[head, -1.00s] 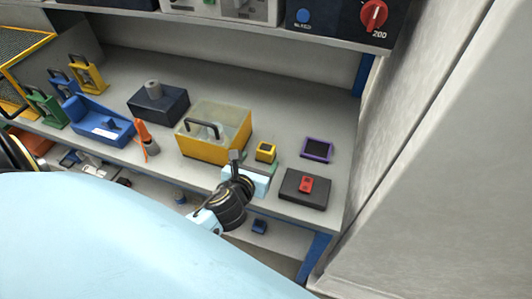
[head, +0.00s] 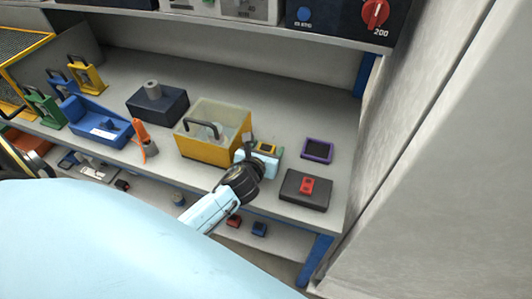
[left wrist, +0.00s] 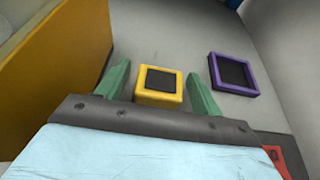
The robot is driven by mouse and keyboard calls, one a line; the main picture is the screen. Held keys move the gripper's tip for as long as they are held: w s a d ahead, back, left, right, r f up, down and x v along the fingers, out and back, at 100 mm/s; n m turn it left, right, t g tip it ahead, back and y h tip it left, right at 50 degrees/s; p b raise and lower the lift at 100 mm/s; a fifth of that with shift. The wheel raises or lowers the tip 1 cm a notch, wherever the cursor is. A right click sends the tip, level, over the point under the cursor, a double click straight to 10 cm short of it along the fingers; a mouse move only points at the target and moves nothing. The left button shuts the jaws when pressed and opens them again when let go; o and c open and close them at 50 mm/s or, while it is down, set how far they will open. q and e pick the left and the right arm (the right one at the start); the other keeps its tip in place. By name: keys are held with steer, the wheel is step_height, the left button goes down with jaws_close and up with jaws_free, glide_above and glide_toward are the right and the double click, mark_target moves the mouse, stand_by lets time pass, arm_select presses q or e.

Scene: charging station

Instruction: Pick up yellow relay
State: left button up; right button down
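The yellow relay (head: 267,147) is a small block with a dark square top, lying on the shelf just right of the yellow box; my left gripper partly hides it in the head view. In the left wrist view the relay (left wrist: 158,85) sits between the two green fingers. My left gripper (left wrist: 168,62) is open, with a finger on each side of the relay and small gaps visible. In the head view my left gripper (head: 262,152) is right at the relay. My right gripper is not in view.
The yellow box (head: 205,147) with clear walls and a dark handle stands close left. A purple-framed relay (head: 317,150) lies to the right. A wall bounds the right side.

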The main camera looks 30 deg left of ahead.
arm_select(q)
steer(key=c, duration=0.9)
